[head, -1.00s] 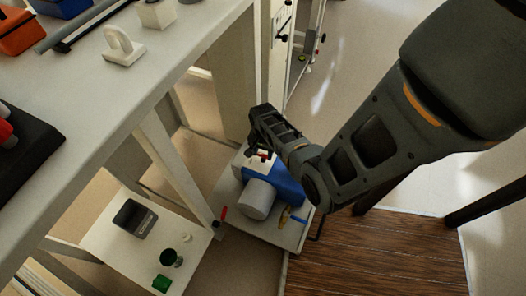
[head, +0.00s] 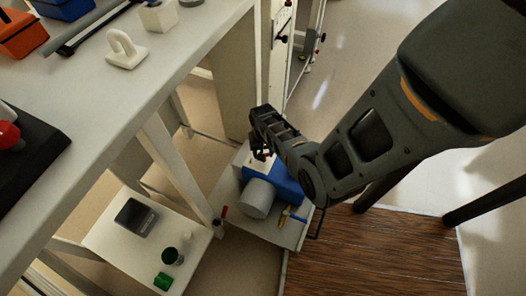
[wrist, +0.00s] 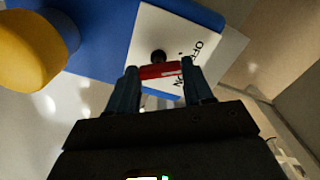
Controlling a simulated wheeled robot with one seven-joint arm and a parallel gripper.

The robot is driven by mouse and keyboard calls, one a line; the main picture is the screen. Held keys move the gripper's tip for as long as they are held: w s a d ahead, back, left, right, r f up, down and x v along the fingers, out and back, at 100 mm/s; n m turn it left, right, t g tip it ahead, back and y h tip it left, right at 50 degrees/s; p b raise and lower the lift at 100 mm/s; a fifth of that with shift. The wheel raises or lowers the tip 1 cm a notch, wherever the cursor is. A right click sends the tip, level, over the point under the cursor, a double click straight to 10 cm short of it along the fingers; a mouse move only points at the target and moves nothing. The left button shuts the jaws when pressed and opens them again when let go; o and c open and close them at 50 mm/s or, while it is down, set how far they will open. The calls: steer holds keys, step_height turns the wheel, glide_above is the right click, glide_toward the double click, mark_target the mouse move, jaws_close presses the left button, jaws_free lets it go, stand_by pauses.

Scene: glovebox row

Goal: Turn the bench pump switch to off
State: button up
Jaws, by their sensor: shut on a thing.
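The bench pump (head: 286,188) is a blue body with a grey cylinder (head: 257,199) on a low white shelf in the head view. Its white switch plate (wrist: 175,37) fills the upper middle of the wrist view, with "OFF" at its right edge and "ON" lower down, partly covered. The red switch lever (wrist: 160,71) lies roughly sideways in that view, below a black knob (wrist: 158,56). My gripper (wrist: 161,74) is shut on the lever, one finger at each end. In the head view my gripper (head: 261,154) hides the switch. Which label the lever points at is unclear.
A white bench (head: 120,100) stands above and left. A brass valve with a blue handle (head: 294,216) and a red-handled item (head: 223,212) sit near the pump. A lower shelf (head: 105,235) holds a dark box and green items. A bench leg (head: 170,160) stands left of the pump.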

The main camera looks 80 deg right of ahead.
steer(key=o, duration=1.1)
steer(key=shift+c, duration=0.2)
steer(key=shift+r+p, duration=1.3)
steer(key=shift+r, duration=2.6)
